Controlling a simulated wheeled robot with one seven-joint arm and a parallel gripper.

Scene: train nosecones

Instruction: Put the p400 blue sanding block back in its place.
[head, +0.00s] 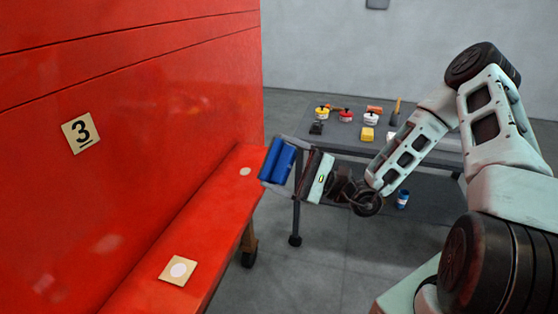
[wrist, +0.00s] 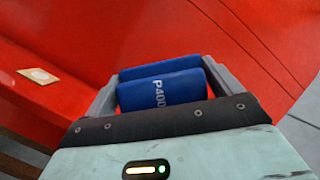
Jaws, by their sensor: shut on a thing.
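The blue sanding block (wrist: 163,92) is marked P400 and sits between the two grey fingers of my gripper (wrist: 166,78) in the wrist view. My gripper is shut on it. In the head view the blue block (head: 279,161) shows at the end of my gripper (head: 287,164), near the outer edge of the red ledge. The lettered side faces the wrist camera; the block's far side is hidden. I cannot tell from these views whether it touches the red body.
A dark grey table (head: 345,148) stands behind, with several sanders, a yellow block (head: 367,134), a black block (head: 317,128) and a brush-like tool (head: 396,112). A blue can (head: 402,199) is on its lower shelf. A red ledge (head: 205,235) carries a square patch (head: 167,271); a "3" label (head: 81,132) is above.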

